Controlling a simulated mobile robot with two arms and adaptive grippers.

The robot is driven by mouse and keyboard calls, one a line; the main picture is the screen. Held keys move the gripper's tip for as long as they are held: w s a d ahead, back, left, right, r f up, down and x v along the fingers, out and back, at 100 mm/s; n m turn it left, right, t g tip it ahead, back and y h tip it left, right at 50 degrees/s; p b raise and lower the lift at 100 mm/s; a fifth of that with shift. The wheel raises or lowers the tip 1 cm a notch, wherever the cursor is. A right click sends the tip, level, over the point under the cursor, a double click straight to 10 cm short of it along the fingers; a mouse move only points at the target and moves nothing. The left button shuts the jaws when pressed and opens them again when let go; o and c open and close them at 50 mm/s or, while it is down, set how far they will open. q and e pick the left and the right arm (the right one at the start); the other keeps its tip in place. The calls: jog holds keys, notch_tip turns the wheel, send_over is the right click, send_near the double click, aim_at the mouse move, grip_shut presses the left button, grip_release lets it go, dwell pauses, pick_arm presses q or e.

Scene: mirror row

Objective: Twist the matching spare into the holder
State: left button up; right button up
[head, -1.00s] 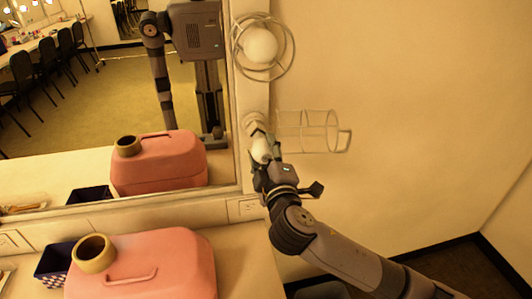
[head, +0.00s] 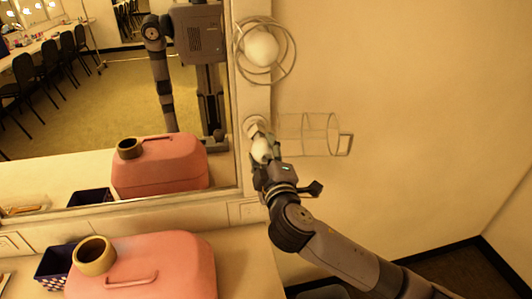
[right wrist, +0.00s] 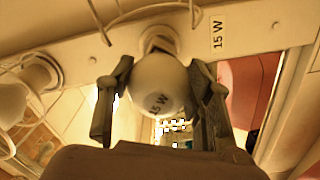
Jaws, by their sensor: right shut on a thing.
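A white bulb (head: 261,149) marked "15 W" is between the fingers of my right gripper (head: 264,160), which is shut on it. In the right wrist view the bulb (right wrist: 158,84) sits between both fingers (right wrist: 160,98), its base end towards the holder (right wrist: 160,40). The holder (head: 254,125) is on the strip beside the mirror; a "15 W" label (right wrist: 218,35) is next to it. Whether the base is inside the holder or only touching it, I cannot tell. The wire cage (head: 318,134) stands swung open to the right. My left gripper is not in view.
Above, another bulb (head: 261,48) sits inside a wire cage (head: 290,62). A pink case (head: 150,265) with a tape roll (head: 94,255) and a dark blue basket (head: 54,262) are on the counter. The mirror (head: 100,110) is left of the strip; the wall to the right is bare.

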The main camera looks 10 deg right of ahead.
jog(key=shift+w, duration=0.8)
dwell(0.5)
